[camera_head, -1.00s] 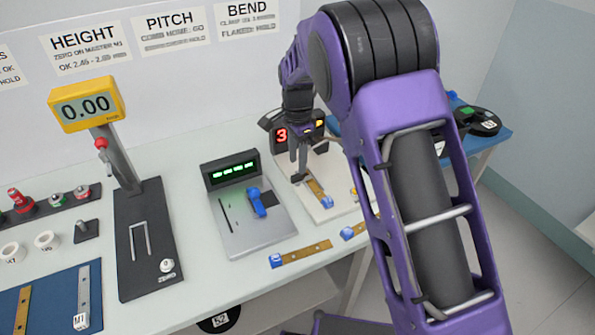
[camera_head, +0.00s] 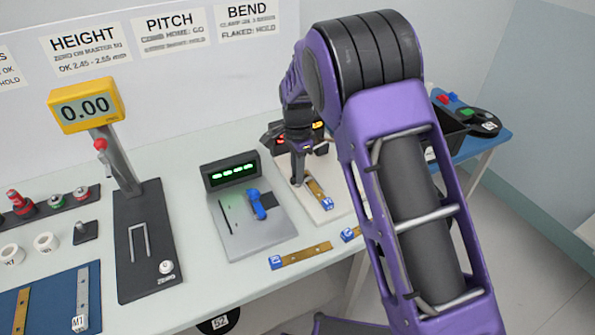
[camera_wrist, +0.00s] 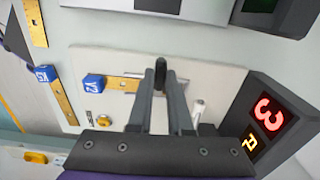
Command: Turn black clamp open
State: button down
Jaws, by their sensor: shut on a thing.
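The black clamp (camera_wrist: 160,68) shows in the wrist view between my fingertips, at the end of a brass strip (camera_wrist: 122,84) with a blue Y2 tag (camera_wrist: 94,82). The strip lies on a pale plate (camera_wrist: 205,78). My gripper (camera_wrist: 161,74) is shut on the clamp, one finger on each side. In the head view my gripper (camera_head: 297,182) points down at the plate, beside the strip (camera_head: 315,188); the clamp is hidden there by the fingers.
A dark display (camera_wrist: 265,120) with a red 3 stands close beside the plate. In the head view, a grey fixture (camera_head: 250,225) with a blue lever is at left. Other brass strips (camera_head: 305,254) lie along the bench front. A black bin (camera_head: 450,125) is at right.

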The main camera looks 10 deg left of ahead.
dwell(0.4)
jog(key=n, duration=0.4)
jog(key=shift+n, duration=0.4)
jog(key=n, duration=0.4)
jog(key=shift+n, duration=0.3)
jog(key=n, duration=0.4)
jog(key=shift+p, duration=0.35)
jog(key=shift+n, duration=2.1)
jog(key=c, duration=0.8)
grip_release()
jog(key=shift+c, duration=0.2)
jog(key=shift+r, duration=0.15)
